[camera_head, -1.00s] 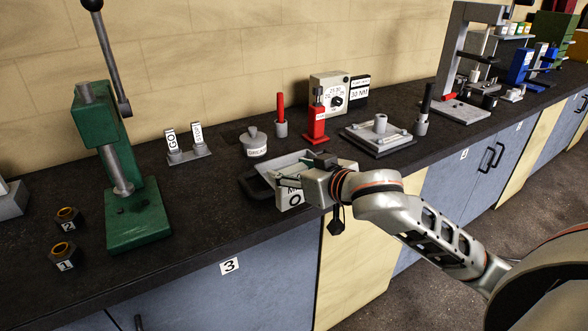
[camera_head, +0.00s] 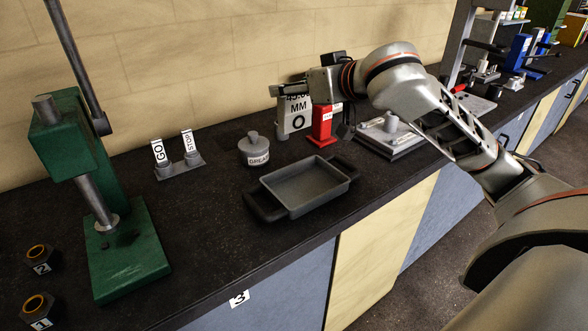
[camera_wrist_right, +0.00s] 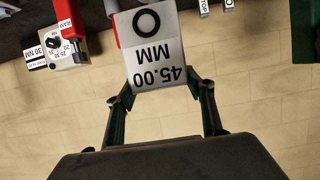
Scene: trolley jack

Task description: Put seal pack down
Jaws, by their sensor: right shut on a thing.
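The seal pack (camera_head: 296,111) is a pale flat pack printed "MM" with a ring symbol. The right wrist view shows it (camera_wrist_right: 155,50) with "45.00 MM" upside down. My right gripper (camera_head: 292,90) is shut on its upper end, and the pack hangs upright between the fingers (camera_wrist_right: 163,85). It is behind the grey tray (camera_head: 305,188), between the grease pot and the red block. I cannot tell whether its lower edge touches the counter. My left gripper is not in view.
The grease pot (camera_head: 254,149) stands left of the pack. The red block (camera_head: 322,126) stands close on its right, partly behind my arm. A green press (camera_head: 110,200) and the GO/STOP stand (camera_head: 182,168) are further left. The counter (camera_head: 215,225) is bare left of the tray.

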